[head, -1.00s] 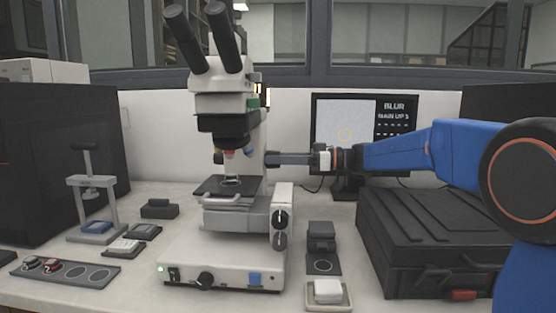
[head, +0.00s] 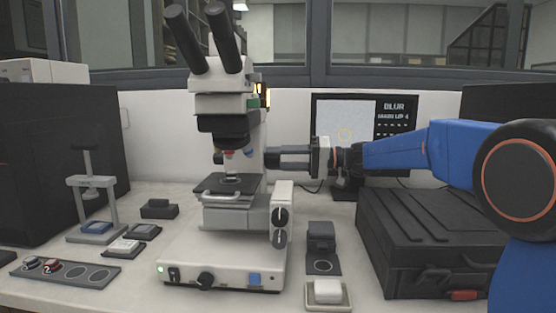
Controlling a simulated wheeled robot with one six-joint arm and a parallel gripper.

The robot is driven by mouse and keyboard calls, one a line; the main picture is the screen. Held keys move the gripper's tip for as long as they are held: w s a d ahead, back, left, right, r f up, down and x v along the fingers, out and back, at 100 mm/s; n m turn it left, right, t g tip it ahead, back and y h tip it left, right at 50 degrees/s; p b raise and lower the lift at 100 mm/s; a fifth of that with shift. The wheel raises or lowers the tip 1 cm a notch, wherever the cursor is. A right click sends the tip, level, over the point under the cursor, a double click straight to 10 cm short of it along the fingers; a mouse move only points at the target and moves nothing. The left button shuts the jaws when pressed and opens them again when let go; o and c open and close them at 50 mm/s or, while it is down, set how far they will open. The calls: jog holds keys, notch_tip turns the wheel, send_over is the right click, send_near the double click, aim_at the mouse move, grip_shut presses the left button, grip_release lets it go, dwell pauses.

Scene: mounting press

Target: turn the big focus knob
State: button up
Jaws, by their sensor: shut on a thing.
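The white microscope (head: 222,264) stands on the bench left of centre, with its dark stage (head: 208,188) under the objectives. My gripper (head: 270,157) reaches in from the right, level, at the right side of the microscope's column. Its two fingers show one above the other, and their tips meet the column's side. It is shut on the big focus knob there, which the fingertips and column mostly hide. Two dark round knobs (head: 280,217) sit lower, on the front right block, clear of my gripper. The monitor (head: 343,112) behind shows a pale picture and the word BLUR.
A large black case (head: 425,240) stands right, below my arm. A small dark block (head: 320,235) and a white piece in a tray (head: 328,305) lie right of the microscope base. A small press (head: 92,190) and a dark strip with round places (head: 70,273) are at left.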

jog(key=m, duration=0.6)
jog(key=shift+w+f, duration=0.1)
jog(key=shift+f, duration=0.05)
jog(key=m, duration=0.6)
jog(key=shift+f+m, duration=0.15)
jog(key=shift+m, duration=0.15)
jog(key=m, duration=0.6)
jog(key=shift+f+g, duration=0.1)
jog(key=shift+g, duration=0.2)
jog(key=m, duration=0.5)
jog(key=shift+s+f+m+y, duration=0.1)
jog(key=shift+s+m+y, duration=0.1)
jog(key=shift+m+y, duration=0.15)
jog(key=shift+m, duration=0.25)
jog(key=o, duration=1.1)
jog(key=shift+d, duration=0.15)
